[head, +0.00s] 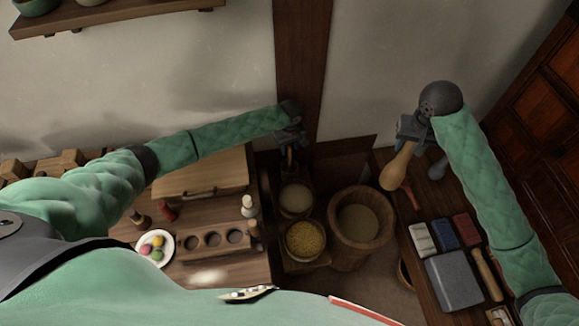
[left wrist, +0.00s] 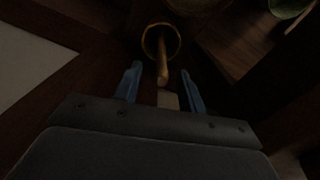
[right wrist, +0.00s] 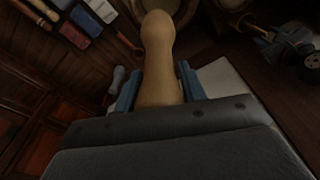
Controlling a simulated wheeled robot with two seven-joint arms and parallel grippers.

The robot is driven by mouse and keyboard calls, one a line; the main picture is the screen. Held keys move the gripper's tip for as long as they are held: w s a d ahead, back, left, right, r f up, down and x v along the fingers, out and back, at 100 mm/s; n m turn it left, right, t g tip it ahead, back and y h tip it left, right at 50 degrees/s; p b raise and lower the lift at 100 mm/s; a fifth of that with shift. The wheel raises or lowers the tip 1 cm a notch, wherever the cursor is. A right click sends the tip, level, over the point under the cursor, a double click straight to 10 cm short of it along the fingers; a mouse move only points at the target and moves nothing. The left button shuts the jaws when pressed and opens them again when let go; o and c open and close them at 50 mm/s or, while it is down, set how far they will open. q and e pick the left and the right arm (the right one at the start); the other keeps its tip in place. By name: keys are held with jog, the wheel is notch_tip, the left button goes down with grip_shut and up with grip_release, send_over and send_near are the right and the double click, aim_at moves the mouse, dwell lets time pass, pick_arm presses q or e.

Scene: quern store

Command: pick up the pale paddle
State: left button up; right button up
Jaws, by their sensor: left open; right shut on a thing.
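My right gripper (right wrist: 155,88) is shut on a tan, club-shaped wooden piece (head: 398,167) with a rounded end, held above the right-hand table. The same piece fills the middle of the right wrist view (right wrist: 158,50). I cannot tell surely whether it is the pale paddle. My left gripper (left wrist: 160,82) is open, by the dark wooden post. In the left wrist view a tan wooden handle (left wrist: 163,62) runs from a round-rimmed thing towards the gap between its fingers. A small pale block shape (left wrist: 168,100) shows between the fingers; I cannot make out what it is.
A wooden tub (head: 372,257) stands between the tables, beside containers of pale meal (head: 296,198) and yellow grain (head: 306,240). The right table carries a grey block (head: 453,280), several small coloured blocks and a grey pin-shaped piece (head: 437,167). A plate (head: 141,258) lies on the left table.

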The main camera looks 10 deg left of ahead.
aim_at(290, 153)
pick_arm(q)
jog(key=shift+s+f+p, duration=0.1)
jog(key=shift+f+p, duration=0.6)
jog(key=shift+f, duration=1.45)
jog(key=shift+c, duration=0.2)
grip_shut()
